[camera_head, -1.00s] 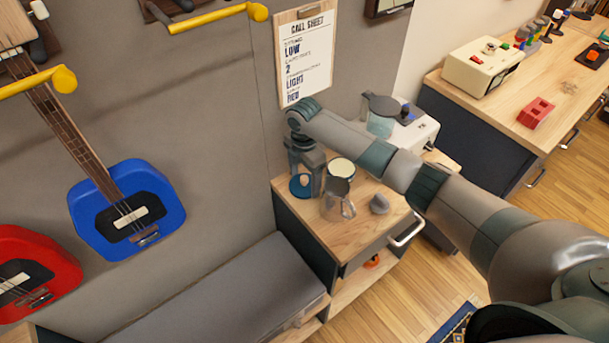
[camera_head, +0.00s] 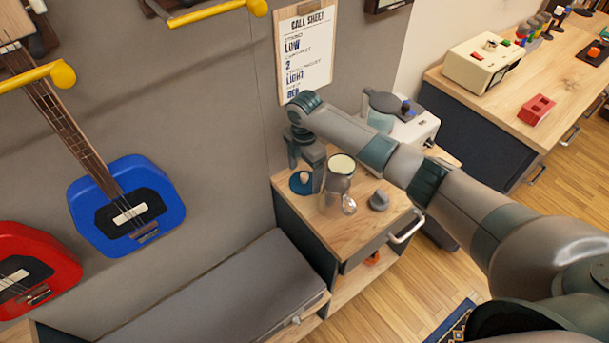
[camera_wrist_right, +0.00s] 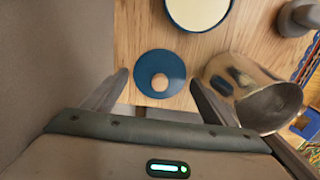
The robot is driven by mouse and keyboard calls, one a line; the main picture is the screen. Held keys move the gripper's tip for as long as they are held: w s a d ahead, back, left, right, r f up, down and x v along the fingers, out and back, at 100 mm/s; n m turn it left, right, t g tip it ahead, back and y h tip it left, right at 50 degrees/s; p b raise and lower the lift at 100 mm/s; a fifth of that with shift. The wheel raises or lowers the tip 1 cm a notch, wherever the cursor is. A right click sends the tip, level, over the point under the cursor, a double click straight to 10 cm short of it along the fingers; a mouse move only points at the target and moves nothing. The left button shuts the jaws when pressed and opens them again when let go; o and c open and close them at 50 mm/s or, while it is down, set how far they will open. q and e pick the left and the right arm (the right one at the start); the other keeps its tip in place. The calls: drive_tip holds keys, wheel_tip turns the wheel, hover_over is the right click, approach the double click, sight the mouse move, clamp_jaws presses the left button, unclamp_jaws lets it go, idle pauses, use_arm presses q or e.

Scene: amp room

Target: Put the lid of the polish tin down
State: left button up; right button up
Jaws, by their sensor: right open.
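The blue polish tin lid (camera_head: 302,183), with a pale round knob, lies flat on the wooden cabinet top, near its back left corner. It also shows in the right wrist view (camera_wrist_right: 149,66), between and beyond my fingertips. My right gripper (camera_head: 306,160) is above the lid, open and empty, pointing down; it also shows in the right wrist view (camera_wrist_right: 159,82). The open polish tin (camera_head: 342,162) shows its cream contents, and its blue rim is clear in the right wrist view (camera_wrist_right: 181,23). My left gripper is out of view.
A shiny metal mug (camera_wrist_right: 240,90) stands close to the tin and right finger. A small grey object (camera_head: 379,200) sits toward the front right of the cabinet top (camera_head: 345,232). The wall with a call sheet (camera_head: 304,50) is close behind. A grey bench (camera_head: 235,295) lies in front left.

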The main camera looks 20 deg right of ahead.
sight(305, 175)
wheel_tip(305, 175, up, 11)
drive_tip(key=b, duration=0.2)
idle(0.3)
drive_tip(key=shift+s, duration=0.15)
idle(0.6)
